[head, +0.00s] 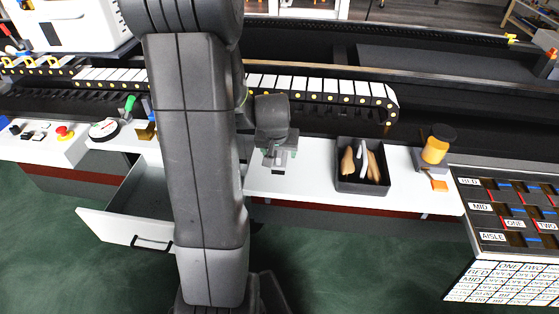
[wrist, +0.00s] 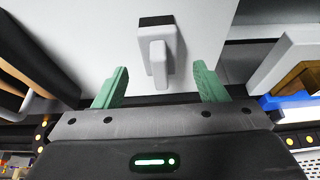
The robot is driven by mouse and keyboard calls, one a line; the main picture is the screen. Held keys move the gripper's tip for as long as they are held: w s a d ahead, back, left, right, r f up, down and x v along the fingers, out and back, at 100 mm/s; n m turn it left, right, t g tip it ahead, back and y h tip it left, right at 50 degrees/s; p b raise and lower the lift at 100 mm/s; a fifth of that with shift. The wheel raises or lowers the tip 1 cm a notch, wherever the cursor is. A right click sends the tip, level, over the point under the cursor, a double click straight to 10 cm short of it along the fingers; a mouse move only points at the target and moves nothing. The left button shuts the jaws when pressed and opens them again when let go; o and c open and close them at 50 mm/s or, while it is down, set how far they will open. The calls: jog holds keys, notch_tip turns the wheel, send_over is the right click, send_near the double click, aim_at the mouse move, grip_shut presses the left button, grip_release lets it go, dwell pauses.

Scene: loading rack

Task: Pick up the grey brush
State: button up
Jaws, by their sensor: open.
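The grey brush (wrist: 160,45) is a light grey handle with a dark strip at its far end, lying on the white counter. In the wrist view it sits centred ahead of and between the green fingertips of my gripper (wrist: 160,78). The fingers are apart and neither touches it. In the head view my gripper (head: 277,152) hangs over the counter, and the brush (head: 279,168) shows small and partly hidden beneath it.
A dark bin (head: 362,184) with tan and white things stands right of the brush. An open white drawer (head: 125,228) juts out at left. A conveyor (head: 320,90) runs behind. The counter around the brush is clear.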

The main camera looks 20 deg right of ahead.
aim_at(279, 152)
jog(key=shift+p+x, duration=0.35)
jog(key=shift+x, duration=2.1)
jog(key=shift+w+d+r, duration=0.1)
jog(key=shift+w, duration=0.05)
jog(key=c, duration=1.2)
notch_tip(279, 152, up, 10)
jog(key=shift+r, duration=0.1)
